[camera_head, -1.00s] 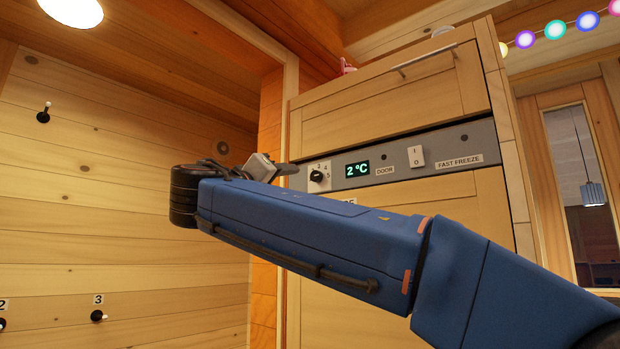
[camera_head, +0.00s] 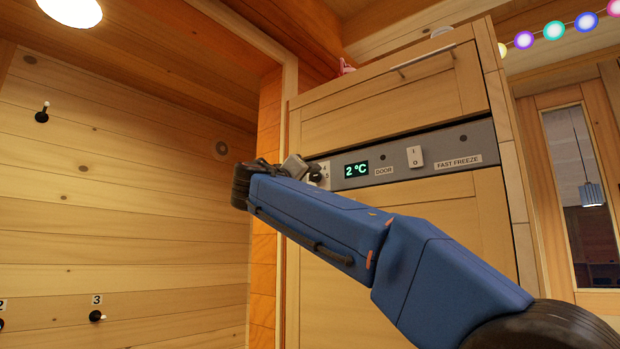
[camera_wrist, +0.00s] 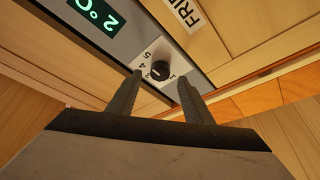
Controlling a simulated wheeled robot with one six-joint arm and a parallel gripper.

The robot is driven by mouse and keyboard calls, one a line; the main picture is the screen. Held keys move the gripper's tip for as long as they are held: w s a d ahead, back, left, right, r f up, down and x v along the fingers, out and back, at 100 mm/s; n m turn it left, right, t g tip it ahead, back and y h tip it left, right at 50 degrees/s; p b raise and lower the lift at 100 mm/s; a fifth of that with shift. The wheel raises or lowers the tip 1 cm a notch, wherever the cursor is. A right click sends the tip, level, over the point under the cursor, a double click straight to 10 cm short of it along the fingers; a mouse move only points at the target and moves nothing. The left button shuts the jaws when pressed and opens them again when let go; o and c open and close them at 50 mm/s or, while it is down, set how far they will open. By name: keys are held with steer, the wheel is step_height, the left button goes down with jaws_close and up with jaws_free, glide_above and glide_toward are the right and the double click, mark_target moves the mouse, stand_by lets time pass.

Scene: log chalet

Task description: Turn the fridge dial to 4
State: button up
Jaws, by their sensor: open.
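The fridge dial is a small black round knob (camera_wrist: 159,70) on a white plate with printed numbers, set in the grey control panel (camera_head: 437,157). In the wrist view it lies between and just beyond the fingertips of my gripper (camera_wrist: 160,78), which is open with one finger to each side. It does not look gripped. I cannot tell for sure which number its mark points to. In the head view my gripper (camera_head: 308,172) covers part of the dial (camera_head: 316,178). The green display (camera_head: 356,170) beside it reads 2 °C.
A wooden door with a bar handle (camera_head: 424,61) is above. The space left of the fridge is clear.

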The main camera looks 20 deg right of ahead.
mark_target(315, 176)
steer(key=shift+x, duration=1.2)
steer(key=c, duration=1.1)
steer(key=shift+o, duration=0.2)
steer(key=shift+n+y, duration=0.4)
steer(key=shift+n, duration=0.1)
steer(key=n+y, duration=0.1)
steer(key=n, duration=0.3)
steer(key=shift+r+y, duration=0.1)
steer(key=shift+y, duration=0.3)
steer(key=shift+s+r+n+g+y, duration=0.15)
steer(key=shift+n+y, duration=0.2)
steer(key=shift+n, duration=0.9)
steer(key=shift+w+n+g+y, duration=0.15)
steer(key=shift+n+y, duration=0.2)
steer(key=shift+n, duration=0.9)
steer(key=shift+s+d, duration=0.1)
